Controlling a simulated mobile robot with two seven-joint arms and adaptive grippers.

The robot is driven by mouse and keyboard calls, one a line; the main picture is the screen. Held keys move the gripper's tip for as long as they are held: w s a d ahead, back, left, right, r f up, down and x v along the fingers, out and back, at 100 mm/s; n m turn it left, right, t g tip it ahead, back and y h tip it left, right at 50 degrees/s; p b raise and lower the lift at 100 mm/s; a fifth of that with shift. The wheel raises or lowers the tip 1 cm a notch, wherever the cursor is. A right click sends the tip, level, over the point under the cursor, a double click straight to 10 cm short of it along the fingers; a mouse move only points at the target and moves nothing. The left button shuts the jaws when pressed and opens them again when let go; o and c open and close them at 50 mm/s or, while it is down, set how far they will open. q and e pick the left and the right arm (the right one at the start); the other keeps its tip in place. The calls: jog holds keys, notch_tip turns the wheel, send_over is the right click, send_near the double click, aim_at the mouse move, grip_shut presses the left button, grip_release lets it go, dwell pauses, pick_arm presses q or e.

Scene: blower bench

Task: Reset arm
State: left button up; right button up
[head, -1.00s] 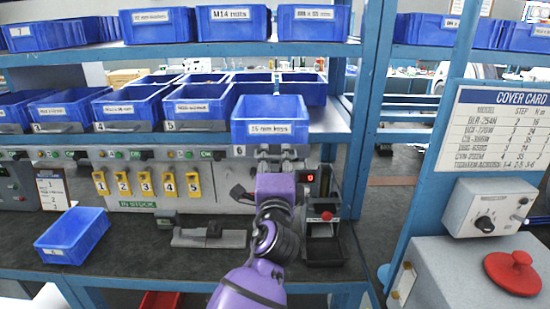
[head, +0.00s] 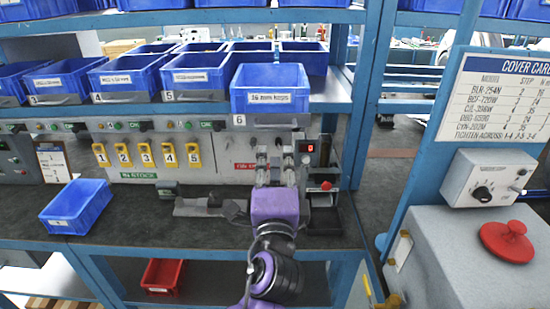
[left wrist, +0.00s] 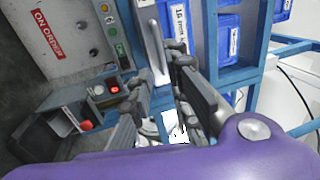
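My left gripper (head: 276,158) is in front of the bench panel, below the blue "16 mm keys" bin (head: 265,101). Its purple wrist is at the bottom centre of the head view, over the bench front. In the left wrist view, the two fingers of the left gripper (left wrist: 158,80) stand apart with nothing between them. The blue bin also shows beyond the fingers in that view (left wrist: 179,35), apart from them. The bin sits at slot 6 on the shelf. My right gripper is in neither view.
A blue bin (head: 76,206) lies on the bench at left. A grey fixture (head: 208,207) and a small station with a red button (head: 326,185) flank my left wrist. A red bin (head: 162,277) is underneath.

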pick_arm(q)
jog(key=s+a+f+n+g+h+p, duration=0.1)
jog(key=s+a+f+n+g, duration=0.2)
jog(key=f, duration=0.5)
jog(key=s+a+f+n+g+h, duration=0.1)
jog(key=s+f+n, duration=0.1)
jog(key=f+n, duration=0.45)
jog(key=s+a+f+n+g+p, duration=0.1)
jog(key=s+a+f+n+g, duration=0.15)
jog(key=f, duration=0.65)
jog(key=s+a+f+n+g, duration=0.1)
jog(key=s+a+f, duration=0.3)
jog(key=s, duration=0.6)
jog(key=s+a+f+n+g+y+p, duration=0.1)
jog(key=s+a+f, duration=0.3)
jog(key=s+f, duration=0.5)
jog(key=s+a+f+n+g, duration=0.3)
jog(key=s+a+f, duration=0.2)
jog(key=s, duration=0.6)
jog(key=shift+s+f+n+y, duration=0.2)
jog(key=shift+f+n+y, duration=0.1)
jog(key=shift+f, duration=0.45)
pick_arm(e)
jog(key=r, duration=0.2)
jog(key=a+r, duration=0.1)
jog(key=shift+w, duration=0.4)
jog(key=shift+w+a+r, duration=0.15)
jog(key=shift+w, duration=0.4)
